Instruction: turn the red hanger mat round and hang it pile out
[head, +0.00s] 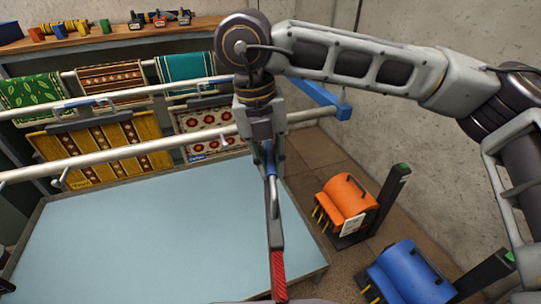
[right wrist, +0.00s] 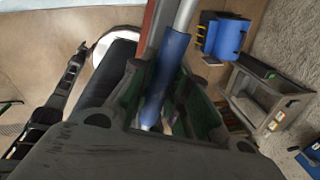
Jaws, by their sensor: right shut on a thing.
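The red hanger mat (head: 278,265) shows almost edge-on in the head view, a narrow red strip below a long grey hanger bar (head: 273,215). I cannot tell which way its pile faces. My right gripper (head: 263,143) is shut on the hanger's blue grip, above the right end of the pale blue table. In the right wrist view, the blue grip (right wrist: 163,80) lies between the fingers, with a red strip (right wrist: 150,28) beside it. Pale rails (head: 120,155) cross the left, the lower one with small hooks.
Several patterned mats, including a teal one (head: 185,68) and a yellow striped one (head: 105,150), hang behind the rails. The pale blue table (head: 150,240) is bare. An orange scrubber (head: 347,197) and a blue scrubber (head: 408,275) stand on the floor at right.

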